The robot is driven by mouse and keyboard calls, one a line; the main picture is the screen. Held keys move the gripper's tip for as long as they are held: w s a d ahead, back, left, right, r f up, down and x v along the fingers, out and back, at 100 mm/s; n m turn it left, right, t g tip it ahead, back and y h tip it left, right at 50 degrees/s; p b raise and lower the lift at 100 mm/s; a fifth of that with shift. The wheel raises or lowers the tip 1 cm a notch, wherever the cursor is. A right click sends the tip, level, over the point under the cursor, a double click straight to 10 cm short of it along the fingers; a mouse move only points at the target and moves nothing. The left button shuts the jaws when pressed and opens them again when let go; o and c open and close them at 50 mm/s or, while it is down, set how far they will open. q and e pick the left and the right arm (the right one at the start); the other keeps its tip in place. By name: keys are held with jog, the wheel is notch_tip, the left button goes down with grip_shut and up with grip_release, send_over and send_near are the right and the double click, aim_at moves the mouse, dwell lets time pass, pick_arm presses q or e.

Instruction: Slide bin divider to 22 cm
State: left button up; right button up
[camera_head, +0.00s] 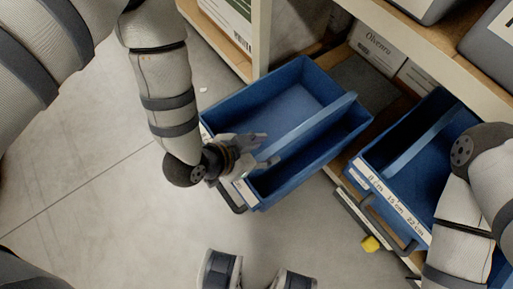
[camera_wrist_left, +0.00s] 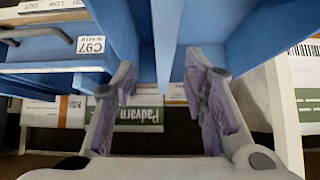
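A blue bin (camera_head: 233,103) is pulled out from the rack, with a long blue divider (camera_head: 318,118) running front to back inside it. My left gripper (camera_head: 266,150) is over the bin's front end, near the divider's front end. In the left wrist view my left gripper's fingers (camera_wrist_left: 164,85) are spread apart, with a blue panel edge (camera_wrist_left: 165,45), apparently the divider, between them. I cannot tell whether either finger touches it. A scale label reading 11, 15 and 22 cm (camera_head: 393,202) is on the second blue bin (camera_head: 368,160). My right gripper is out of view.
The second bin, with its own slanted divider (camera_head: 428,138), stands at the right beside my right arm. Shelf edges (camera_head: 445,65) and grey bins lie above right. The floor at left is mostly clear.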

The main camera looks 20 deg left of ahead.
pick_arm(q)
jog(key=v, duration=0.4)
jog(key=shift+s+r, duration=0.15)
jog(key=shift+r, duration=0.05)
